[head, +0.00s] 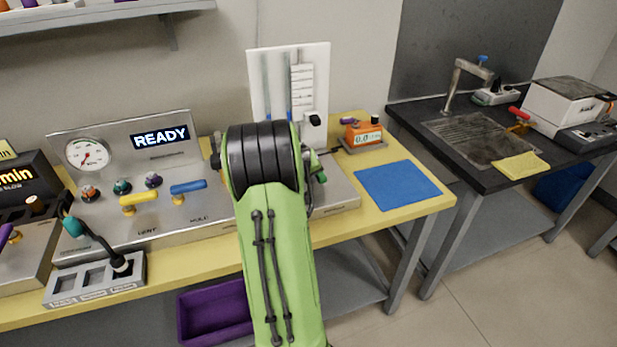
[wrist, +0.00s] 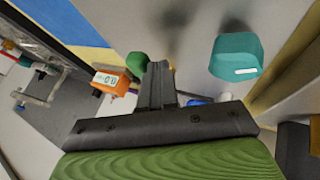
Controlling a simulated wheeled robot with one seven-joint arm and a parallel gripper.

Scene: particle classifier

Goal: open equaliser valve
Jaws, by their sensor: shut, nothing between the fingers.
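In the wrist view my gripper (wrist: 158,72) is shut and empty, its fingers together over the grey metal panel. A teal handle or knob (wrist: 236,55) stands on the panel to the right of the fingers, apart from them. A round green knob (wrist: 137,63) is close by the fingertips on the left; I cannot tell whether they touch. In the head view my green arm hides my gripper and much of the panel; a green knob (head: 320,176) shows just right of the arm. No readable label tells which one is the equaliser valve.
On the panel left of my arm are a yellow handle (head: 139,197), a blue handle (head: 188,187), a gauge (head: 88,154) and a READY display (head: 160,136). An orange device (head: 362,134) and blue mat (head: 397,186) lie right. A purple bin (head: 214,312) is below.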

